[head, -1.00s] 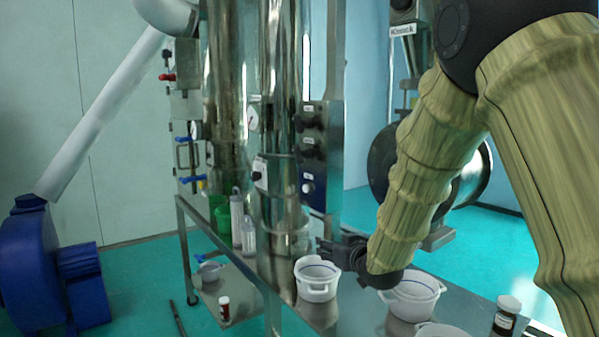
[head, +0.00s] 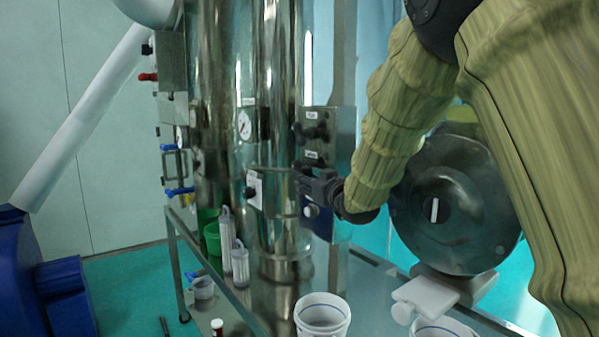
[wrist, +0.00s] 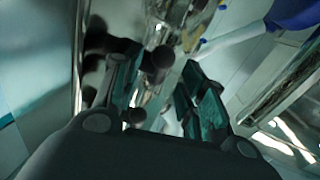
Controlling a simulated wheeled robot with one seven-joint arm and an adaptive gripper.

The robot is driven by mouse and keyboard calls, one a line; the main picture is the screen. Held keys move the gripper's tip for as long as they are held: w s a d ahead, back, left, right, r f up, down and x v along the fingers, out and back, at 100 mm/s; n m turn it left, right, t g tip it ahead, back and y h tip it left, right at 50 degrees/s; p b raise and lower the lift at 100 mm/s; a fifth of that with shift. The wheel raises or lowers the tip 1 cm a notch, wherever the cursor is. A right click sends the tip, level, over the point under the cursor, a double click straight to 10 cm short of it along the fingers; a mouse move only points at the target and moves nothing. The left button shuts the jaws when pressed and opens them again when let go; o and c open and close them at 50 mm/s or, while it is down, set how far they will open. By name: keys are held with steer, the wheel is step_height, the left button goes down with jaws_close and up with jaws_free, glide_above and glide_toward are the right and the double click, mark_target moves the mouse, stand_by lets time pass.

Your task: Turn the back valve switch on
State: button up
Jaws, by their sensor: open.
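A metal control panel (head: 343,135) is fixed to the right side of the steel machine. An upper dark knob (head: 318,131) sits on it between small labels whose text I cannot read, so I cannot tell which control is the back valve switch. My gripper (head: 300,176) is in front of the panel, below that knob, and hides part of the middle row. In the wrist view my gripper (wrist: 163,78) has its two fingers apart. A round dark knob (wrist: 161,57) shows between them and a second dark knob (wrist: 133,117) near the left finger. Contact is unclear.
Blue valve handles (head: 178,191) and a red handle (head: 148,77) are on the machine's left side. A pressure gauge (head: 244,125) is on the column. A white pot (head: 322,312) stands below my gripper.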

steer(key=p+x, duration=0.1)
steer(key=x, duration=0.3)
steer(key=shift+a+r+p, duration=0.15)
steer(key=shift+r+p, duration=0.05)
steer(key=shift+p, duration=0.1)
steer(key=shift+w+a+f, duration=0.1)
steer(key=shift+w+f, duration=0.05)
steer(key=shift+w, duration=0.25)
steer(key=shift+w+a+f, duration=0.15)
steer(key=shift+w, duration=0.3)
steer(key=shift+s+r, duration=0.15)
steer(key=shift+s, duration=0.1)
steer(key=shift+w, duration=0.1)
jaws_close()
